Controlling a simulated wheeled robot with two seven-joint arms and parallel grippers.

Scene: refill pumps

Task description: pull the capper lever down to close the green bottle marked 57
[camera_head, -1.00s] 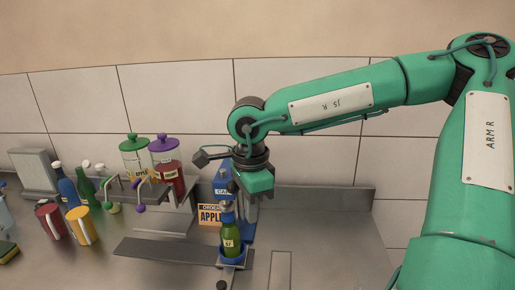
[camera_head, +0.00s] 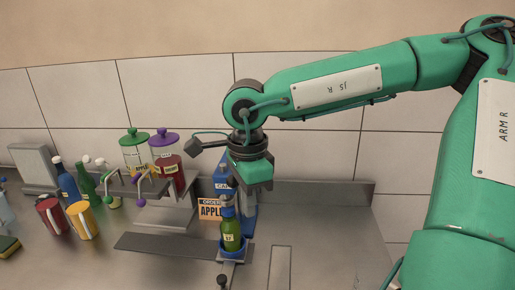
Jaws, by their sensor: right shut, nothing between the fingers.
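The green bottle (camera_head: 232,236) stands upright in a blue holder (camera_head: 232,254) at the foot of the blue capper (camera_head: 248,218). Its small label is too small to read surely. The capper's head (camera_head: 227,205) is right over the bottle's neck. A dark knob (camera_head: 222,279) shows in front of the holder; I cannot tell if it is the lever's end. My right gripper (camera_head: 240,188) is shut and empty, pointing down in front of the capper's upper part, which it partly hides. I cannot tell if it touches the lever. My left gripper is not in view.
Two dispensers, one with a green lid (camera_head: 136,152) and one with a purple lid (camera_head: 167,160), stand to the left behind taps. A red cup (camera_head: 50,215), a yellow cup (camera_head: 80,222) and several bottles are further left. An orange order sign (camera_head: 210,209) stands beside the capper. The right counter is clear.

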